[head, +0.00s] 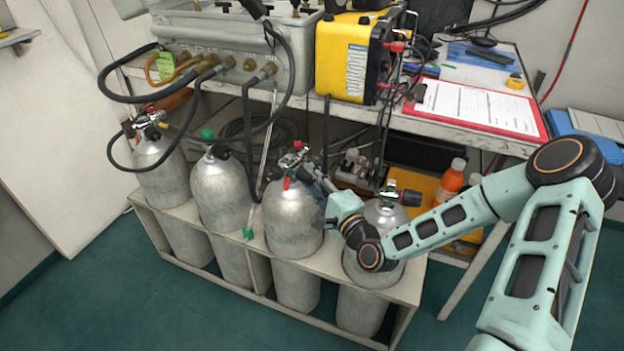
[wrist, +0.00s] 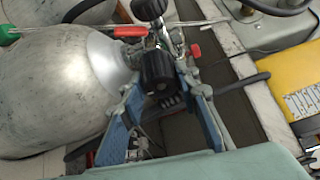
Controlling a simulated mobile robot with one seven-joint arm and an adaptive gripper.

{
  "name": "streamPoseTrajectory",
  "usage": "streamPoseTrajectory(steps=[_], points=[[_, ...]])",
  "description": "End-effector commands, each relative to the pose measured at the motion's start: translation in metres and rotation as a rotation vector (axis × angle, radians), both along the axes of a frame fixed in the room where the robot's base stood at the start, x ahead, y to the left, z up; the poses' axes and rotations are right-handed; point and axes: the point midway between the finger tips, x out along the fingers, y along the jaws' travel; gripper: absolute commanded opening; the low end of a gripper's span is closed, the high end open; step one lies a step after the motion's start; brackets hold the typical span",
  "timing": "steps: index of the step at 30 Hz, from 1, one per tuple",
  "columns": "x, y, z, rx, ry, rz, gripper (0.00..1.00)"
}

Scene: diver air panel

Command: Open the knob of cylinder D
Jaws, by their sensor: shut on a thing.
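Four grey cylinders stand in a row in the head view; no letter is readable, so I cannot tell which is D by label. My gripper (head: 318,182) reaches the valve of the third cylinder from the left (head: 291,222), from its right side. In the wrist view, the blue fingers of my gripper (wrist: 163,92) are shut on a black ribbed knob (wrist: 157,70) on that valve, beside the cylinder's shoulder (wrist: 60,85). A red lever (wrist: 131,31) and a small red knob (wrist: 195,50) show near it. The rightmost cylinder (head: 386,222) is partly hidden by my arm.
The cylinders stand in a pale rack (head: 262,272). A bench with a grey panel box (head: 235,62), a yellow case (head: 345,60) and a red clipboard (head: 476,108) overhangs behind. Black hoses hang over the left cylinders. The green floor in front is clear.

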Motion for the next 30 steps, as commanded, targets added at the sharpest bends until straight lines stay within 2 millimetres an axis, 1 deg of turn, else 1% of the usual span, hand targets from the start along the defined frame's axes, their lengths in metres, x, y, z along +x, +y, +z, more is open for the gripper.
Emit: streamPoseTrajectory(steps=[1,2,6,14,17,20,30], points=[[0.000,0.000,0.000,-0.001,0.000,-0.001,0.05],[0.000,0.000,0.000,-0.001,0.000,-0.001,0.31],[0.000,0.000,0.000,-0.001,-0.001,0.000,0.47],[0.000,0.000,0.000,0.000,0.000,0.000,0.47],[-0.004,-0.003,0.000,-0.001,0.001,0.000,0.47],[-0.015,-0.010,0.000,0.000,0.002,-0.002,0.47],[-0.075,-0.048,0.001,0.000,0.003,-0.004,0.47]])
